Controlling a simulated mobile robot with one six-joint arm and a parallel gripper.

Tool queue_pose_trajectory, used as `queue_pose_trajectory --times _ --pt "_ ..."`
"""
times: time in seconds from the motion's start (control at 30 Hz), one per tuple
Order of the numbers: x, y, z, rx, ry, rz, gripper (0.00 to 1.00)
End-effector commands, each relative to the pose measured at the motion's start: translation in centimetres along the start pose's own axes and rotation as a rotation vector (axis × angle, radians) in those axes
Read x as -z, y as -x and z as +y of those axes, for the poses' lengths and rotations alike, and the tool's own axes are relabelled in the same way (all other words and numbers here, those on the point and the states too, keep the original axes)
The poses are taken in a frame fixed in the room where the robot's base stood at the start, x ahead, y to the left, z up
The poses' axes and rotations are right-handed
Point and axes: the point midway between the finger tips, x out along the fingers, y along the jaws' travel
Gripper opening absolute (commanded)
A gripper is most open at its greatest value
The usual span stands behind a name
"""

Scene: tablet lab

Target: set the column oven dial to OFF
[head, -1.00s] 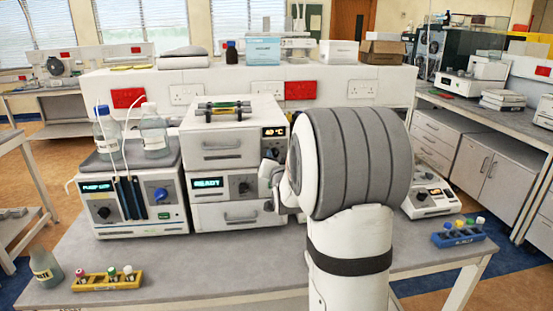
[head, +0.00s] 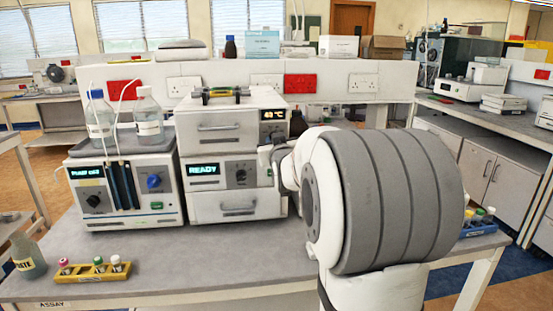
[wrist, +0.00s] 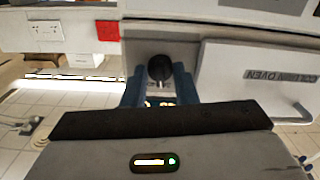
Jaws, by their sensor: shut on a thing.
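The column oven (head: 215,148) is the top white unit of the stack in the head view. Its small display (head: 273,114) reads about 40 °C. In the wrist view its labelled door (wrist: 258,75) lies to the right. The dark round dial (wrist: 159,67) sits on the pale panel left of that door. My gripper (wrist: 160,80) has its blue fingers on both sides of the dial and is shut on it. In the head view my wrist hides the dial. The dial's pointer and marks cannot be read.
Below the oven is a unit reading READY (head: 204,170), with its own dark knob (head: 241,176). A pump unit (head: 126,192) with bottles on top stands to the left. A yellow vial rack (head: 94,271) is at the front left. The front middle bench is clear.

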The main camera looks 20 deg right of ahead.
Motion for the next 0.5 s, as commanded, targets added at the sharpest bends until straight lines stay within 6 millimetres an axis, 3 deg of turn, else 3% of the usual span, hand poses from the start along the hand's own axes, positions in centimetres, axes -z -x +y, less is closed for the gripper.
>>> queue_pose_trajectory --times 0.03,0.5 --pt "-0.81 0.01 -0.09 -0.001 0.044 0.004 0.03" --pt "-0.72 -0.01 -0.03 -0.001 0.489 0.001 0.03"
